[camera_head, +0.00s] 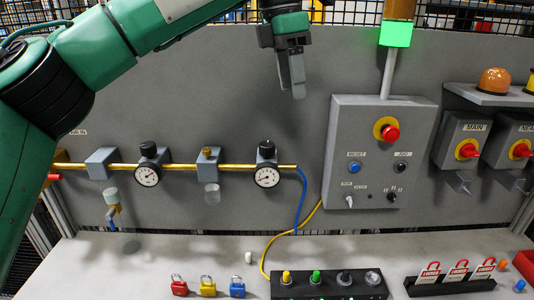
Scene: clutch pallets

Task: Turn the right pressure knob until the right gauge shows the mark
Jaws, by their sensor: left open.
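The right pressure knob (266,148) is a black cap on top of a regulator on the brass pipe. The right gauge (267,176) below it has a round white face; its needle and mark are too small to read. A second black knob (148,148) and gauge (147,176) sit further left on the same pipe. My left gripper (297,92) hangs from the green arm, above and a little right of the right knob, apart from it, open and empty. My right gripper is not in view.
A grey control box (375,152) with a red emergency button (390,132) stands right of the gauge. A blue hose (301,200) drops from the pipe's end. Small padlocks (208,286) and a black button strip (329,286) line the table front.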

